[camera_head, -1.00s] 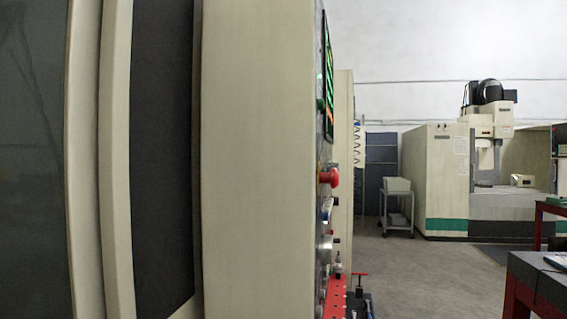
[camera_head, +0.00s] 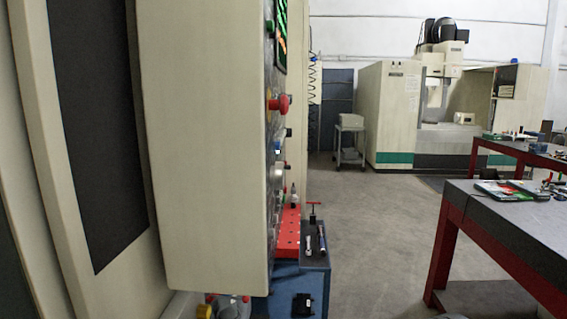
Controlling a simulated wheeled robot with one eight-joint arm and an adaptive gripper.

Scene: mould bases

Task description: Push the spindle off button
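A beige machine control cabinet (camera_head: 205,140) stands close on the left. Its control panel (camera_head: 270,150) is seen almost edge-on along the cabinet's right side. A red mushroom-shaped knob (camera_head: 280,103) sticks out from the panel, with smaller dark and coloured knobs below it. A screen (camera_head: 281,35) with green and orange marks is at the panel's top. At this angle I cannot tell which control is the spindle off button. My gripper is not in view.
A blue cabinet (camera_head: 316,270) with small tools on top and a red perforated rack (camera_head: 288,232) stand below the panel. A dark-topped table (camera_head: 510,222) with red legs is at the right. Grey floor (camera_head: 375,225) between is clear. Another milling machine (camera_head: 420,110) stands at the back.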

